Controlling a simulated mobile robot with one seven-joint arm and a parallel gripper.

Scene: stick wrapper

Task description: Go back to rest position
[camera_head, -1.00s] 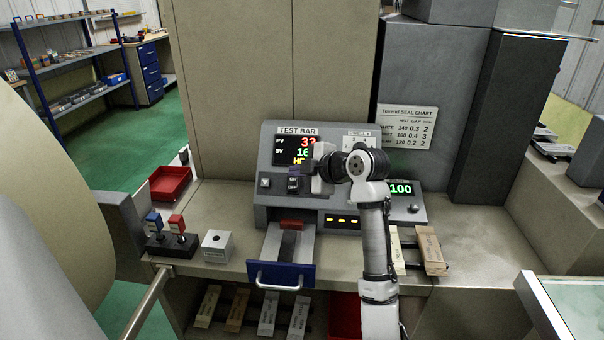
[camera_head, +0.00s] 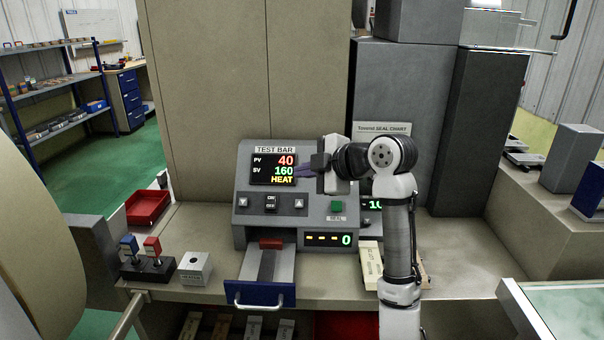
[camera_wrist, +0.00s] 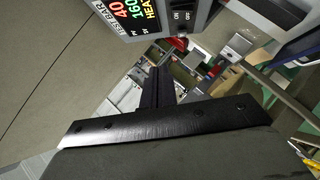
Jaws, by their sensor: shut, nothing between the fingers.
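My gripper (camera_head: 303,172) is shut and empty, with its dark fingers pointing left in front of the upper right of the grey TEST BAR machine (camera_head: 243,195). The shut fingers also show in the wrist view (camera_wrist: 158,88). My arm rises at the right of the machine and bends left at its top. The machine's display (camera_head: 273,169) reads PV 40, SV 160, HEAT. It shows at the top of the wrist view too (camera_wrist: 130,18). I cannot tell from these views how far the fingers are from the panel.
A drawer with a blue front (camera_head: 260,294) sticks out below the machine. A red tray (camera_head: 148,207), two small levers (camera_head: 148,262) and a white box (camera_head: 195,268) are at left. My arm partly hides the seal chart (camera_head: 382,128) and wooden bars (camera_head: 369,264).

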